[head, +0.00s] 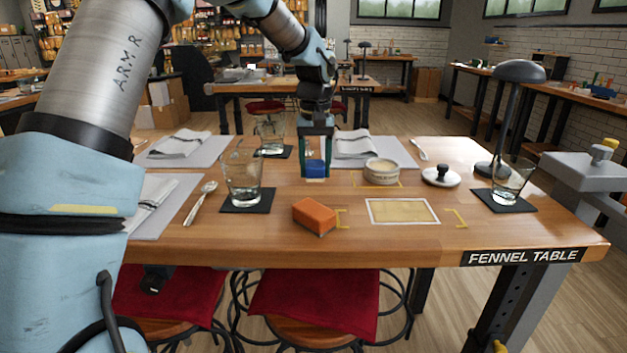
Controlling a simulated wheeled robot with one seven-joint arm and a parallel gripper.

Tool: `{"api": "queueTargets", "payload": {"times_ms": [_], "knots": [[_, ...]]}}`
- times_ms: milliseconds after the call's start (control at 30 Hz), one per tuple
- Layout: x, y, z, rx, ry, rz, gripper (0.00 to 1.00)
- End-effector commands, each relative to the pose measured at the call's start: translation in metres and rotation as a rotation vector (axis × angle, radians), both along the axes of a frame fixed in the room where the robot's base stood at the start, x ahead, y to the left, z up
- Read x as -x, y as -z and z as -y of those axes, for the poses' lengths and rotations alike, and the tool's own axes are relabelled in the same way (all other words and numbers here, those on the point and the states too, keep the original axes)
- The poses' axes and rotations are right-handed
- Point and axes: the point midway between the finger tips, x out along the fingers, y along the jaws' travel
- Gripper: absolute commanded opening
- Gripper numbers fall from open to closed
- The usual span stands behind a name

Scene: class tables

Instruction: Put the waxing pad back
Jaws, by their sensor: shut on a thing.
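My gripper (316,172) points down over the middle of the table and is shut on a small blue block (316,168), held between its two fingers. The block is at or just above the wood; I cannot tell if it touches. An orange block (315,215) lies on the table nearer the front, beside a yellow corner mark (343,219). I cannot tell for certain which block is the waxing pad. A white-edged yellowish rectangle (403,211) lies to the right, with another yellow corner mark (461,218) past it.
A round tin (381,171) stands right of my gripper, and a knobbed lid (440,177) lies beyond it. Glasses stand on dark coasters at left (244,178), back (270,136) and right (509,182). A desk lamp (519,72) rises at the right. Napkins lie on grey mats.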

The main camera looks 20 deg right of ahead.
Motion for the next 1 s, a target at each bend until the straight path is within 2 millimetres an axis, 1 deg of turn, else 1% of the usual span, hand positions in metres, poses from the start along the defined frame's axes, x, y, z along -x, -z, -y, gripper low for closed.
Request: {"api": "queueTargets", "payload": {"times_ms": [300,667,700,933,967,1000], "knots": [[0.0,0.036,-0.001,-0.002,0.0,-0.001,0.05],[0.0,0.041,0.0,0.0,0.001,0.0,0.05],[0.0,0.042,0.0,0.0,0.001,0.0,0.58],[0.0,0.041,0.0,0.0,0.001,0.0,0.84],[0.0,0.041,0.0,0.0,0.001,0.0,0.87],[0.0,0.041,0.0,0.0,0.001,0.0,0.87]]}}
